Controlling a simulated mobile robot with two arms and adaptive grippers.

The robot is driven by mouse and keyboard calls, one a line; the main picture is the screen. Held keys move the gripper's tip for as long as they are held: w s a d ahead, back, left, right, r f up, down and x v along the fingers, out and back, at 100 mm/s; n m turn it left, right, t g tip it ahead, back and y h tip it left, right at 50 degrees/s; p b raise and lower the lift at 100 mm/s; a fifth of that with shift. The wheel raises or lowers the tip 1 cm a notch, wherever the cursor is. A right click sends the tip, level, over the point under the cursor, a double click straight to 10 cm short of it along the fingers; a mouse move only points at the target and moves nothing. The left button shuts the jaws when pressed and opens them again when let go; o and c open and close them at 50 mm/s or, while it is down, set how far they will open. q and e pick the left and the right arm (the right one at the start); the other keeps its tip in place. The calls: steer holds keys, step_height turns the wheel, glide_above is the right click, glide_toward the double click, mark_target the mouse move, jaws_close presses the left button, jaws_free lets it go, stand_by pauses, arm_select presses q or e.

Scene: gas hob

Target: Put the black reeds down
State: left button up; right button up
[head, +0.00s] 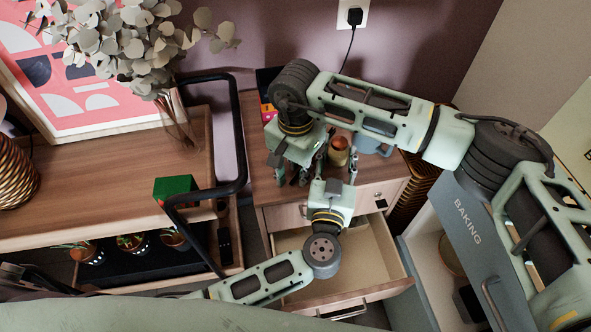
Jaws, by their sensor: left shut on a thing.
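My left gripper (338,166) reaches up over the nightstand top, with its fingers on either side of a small copper-coloured jar (339,149), and is shut on it. I cannot make out any black reeds as separate sticks; the arms and grippers may hide them. My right gripper (292,176) points down over the nightstand (262,185), left of the jar. Its fingers stand apart and I see nothing between them.
The nightstand's drawer (372,255) is pulled open below my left gripper. A blue-grey mug (372,143) stands right of the jar. A wooden cart (60,190) with a black handle, vase and green box (174,189) is at left. A grey "BAKING" door (462,235) is at right.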

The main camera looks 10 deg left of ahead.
steer(key=shift+r, duration=0.1)
step_height(320, 180, up, 11)
steer(key=shift+r, duration=0.4)
steer(key=shift+c, duration=0.7)
steer(key=shift+w+r, duration=0.1)
steer(key=shift+w, duration=0.25)
steer(key=shift+c, duration=0.4)
steer(key=f, duration=0.4)
steer(key=w+f, duration=0.1)
steer(key=f, duration=0.1)
steer(key=shift+d+f, duration=0.2)
steer(key=shift+f, duration=0.15)
steer(key=shift+s+f, duration=0.2)
steer(key=shift+f, duration=2.55)
